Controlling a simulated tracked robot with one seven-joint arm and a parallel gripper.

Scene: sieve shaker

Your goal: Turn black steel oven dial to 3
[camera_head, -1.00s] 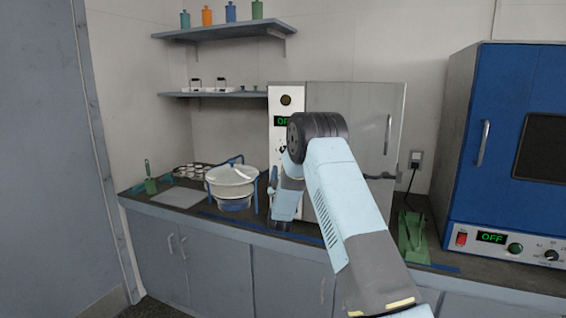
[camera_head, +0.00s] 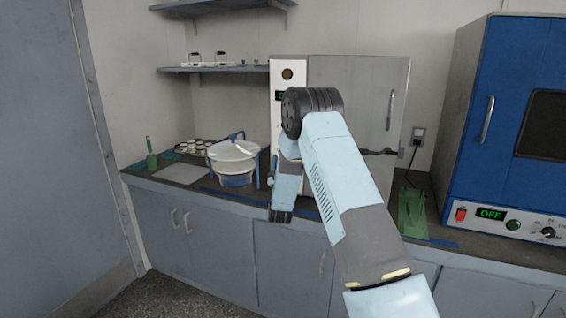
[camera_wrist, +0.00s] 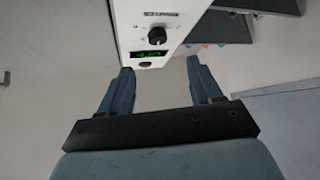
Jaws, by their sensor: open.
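The steel oven (camera_head: 350,75) stands at the back of the counter, with a white control panel on its left side. In the wrist view the panel shows a round black dial (camera_wrist: 157,36) with a pale pointer mark and a lit green display (camera_wrist: 148,54). The dial's setting is too small to read. My gripper (camera_wrist: 160,66) is open and empty, its two blue fingers apart. The dial appears beyond the fingertips, between their lines, and is not touched.
A white sieve pan (camera_head: 234,152) in a blue frame stands left of the oven. A blue oven (camera_head: 530,60) with its own dial (camera_head: 548,232) is at the right. A green object (camera_head: 412,212) lies between the ovens. Shelves (camera_head: 228,68) hang on the wall.

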